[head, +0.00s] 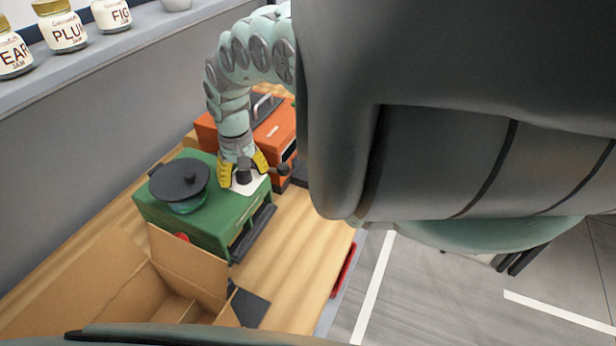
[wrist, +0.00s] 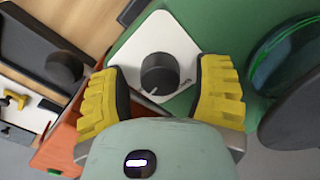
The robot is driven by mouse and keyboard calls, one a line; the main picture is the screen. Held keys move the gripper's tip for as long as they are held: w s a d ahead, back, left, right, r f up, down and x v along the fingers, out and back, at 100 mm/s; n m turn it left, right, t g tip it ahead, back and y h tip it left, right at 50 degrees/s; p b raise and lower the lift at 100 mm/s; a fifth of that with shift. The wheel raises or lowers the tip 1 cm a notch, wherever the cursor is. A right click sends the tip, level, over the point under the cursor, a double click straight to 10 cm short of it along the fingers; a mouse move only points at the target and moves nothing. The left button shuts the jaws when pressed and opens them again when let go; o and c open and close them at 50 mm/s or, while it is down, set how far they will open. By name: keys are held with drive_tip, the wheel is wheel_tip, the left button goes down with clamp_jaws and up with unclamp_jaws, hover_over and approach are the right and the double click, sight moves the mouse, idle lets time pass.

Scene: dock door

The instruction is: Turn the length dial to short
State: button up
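The dial is a round dark knob (wrist: 160,73) on a white plate (wrist: 135,52) on top of the green machine (wrist: 225,22). A thin pale mark shows near the knob's lower edge; small print on the plate by the right finger is too small to read. My gripper (wrist: 167,70) is open, with one yellow finger on each side of the knob and gaps between. In the head view, my gripper (head: 243,178) points down over the white plate (head: 250,187) on the green machine (head: 220,222). I cannot tell how far the fingertips are above the plate.
A round black lid (head: 180,177) over a green glass bowl is left of my gripper. An orange machine (head: 270,130) stands behind, with a dark ball knob (head: 284,169) close by. An open cardboard box (head: 190,262) is in front. Labelled jars (head: 65,30) stand on a shelf.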

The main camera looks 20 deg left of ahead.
clamp_jaws()
idle(0.3)
drive_tip(key=shift+n, duration=0.3)
drive_tip(key=shift+w+d+f+n+b, duration=0.15)
drive_tip(key=shift+n+b, duration=0.35)
drive_tip(key=shift+n, duration=0.3)
drive_tip(key=n+b, duration=0.3)
drive_tip(key=n, duration=0.3)
drive_tip(key=n+b, duration=0.2)
drive_tip(key=n, duration=0.1)
drive_tip(key=shift+n, duration=0.4)
drive_tip(key=shift+n+b, duration=1.05)
drive_tip(key=shift+n, duration=0.85)
